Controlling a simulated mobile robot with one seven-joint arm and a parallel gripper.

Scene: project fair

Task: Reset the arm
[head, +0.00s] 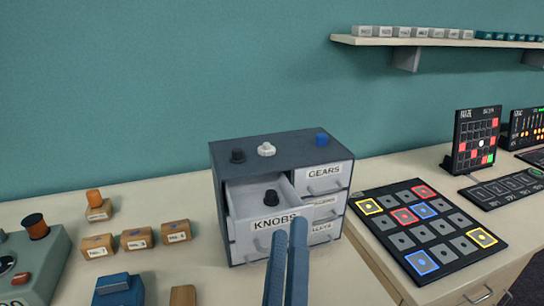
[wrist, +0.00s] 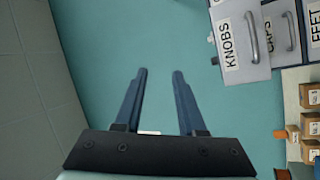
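My gripper (head: 289,228) is in front of the grey drawer cabinet (head: 225,158) in the head view. In the wrist view my gripper (wrist: 160,72) has its two blue fingers apart with nothing between them. The drawer labelled KNOBS (head: 240,208) is pulled out, and a dark knob (head: 271,196) lies in it. The KNOBS drawer front also shows at the top right of the wrist view (wrist: 257,62), apart from the fingers.
A black knob (head: 238,156), a white knob (head: 266,149) and a blue knob (head: 321,138) stand on the cabinet. Small labelled wooden blocks (head: 137,239) sit to its left. A dark board with coloured tiles (head: 437,233) lies right. A wall shelf (head: 400,42) hangs above.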

